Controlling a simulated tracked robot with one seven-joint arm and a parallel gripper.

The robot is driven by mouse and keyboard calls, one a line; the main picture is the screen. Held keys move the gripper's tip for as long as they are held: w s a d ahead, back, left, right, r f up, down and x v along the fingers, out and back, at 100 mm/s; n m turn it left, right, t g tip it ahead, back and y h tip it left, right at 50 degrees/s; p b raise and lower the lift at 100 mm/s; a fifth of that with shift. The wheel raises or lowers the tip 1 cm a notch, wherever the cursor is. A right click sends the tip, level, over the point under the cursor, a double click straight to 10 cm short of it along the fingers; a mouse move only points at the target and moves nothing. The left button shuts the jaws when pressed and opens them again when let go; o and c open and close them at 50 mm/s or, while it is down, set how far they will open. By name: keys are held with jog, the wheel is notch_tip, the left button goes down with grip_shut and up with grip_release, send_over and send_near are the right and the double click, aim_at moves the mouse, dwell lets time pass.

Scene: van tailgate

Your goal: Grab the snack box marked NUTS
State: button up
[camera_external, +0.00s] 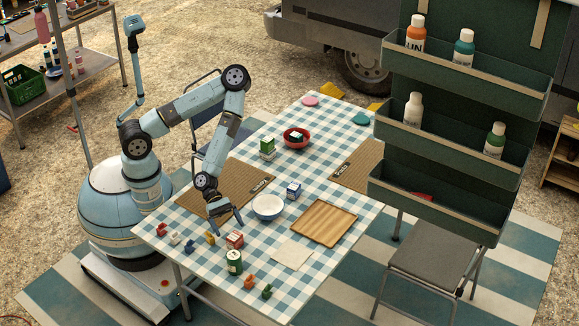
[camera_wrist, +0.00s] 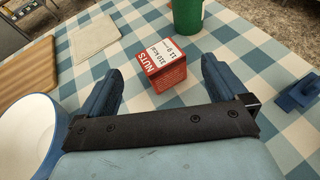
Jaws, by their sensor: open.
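The red and white snack box marked NUTS (camera_wrist: 158,65) lies between my gripper's two blue fingers in the wrist view, a little beyond the palm bar. Its label reads sideways. In the external view the red box (camera_external: 235,241) sits on the checked tablecloth near the front, just below my gripper (camera_external: 228,222). My gripper is open and points down at the box. Gaps show between the box and both fingers. A blue and white box (camera_external: 293,190) and a green and white box (camera_external: 267,153) stand farther back.
A green can (camera_external: 234,263) stands close to the red box. A white bowl (camera_external: 267,208) is behind it, with a wooden board (camera_external: 323,225) to the right. Small colored pieces (camera_external: 249,281) lie around the front. A dark green shelf rack (camera_external: 440,155) rises at right.

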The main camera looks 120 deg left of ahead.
aim_at(238, 242)
jog(key=shift+w+n, duration=0.2)
jog(key=shift+n, duration=0.1)
jog(key=shift+x, duration=3.6)
jog(key=c, duration=1)
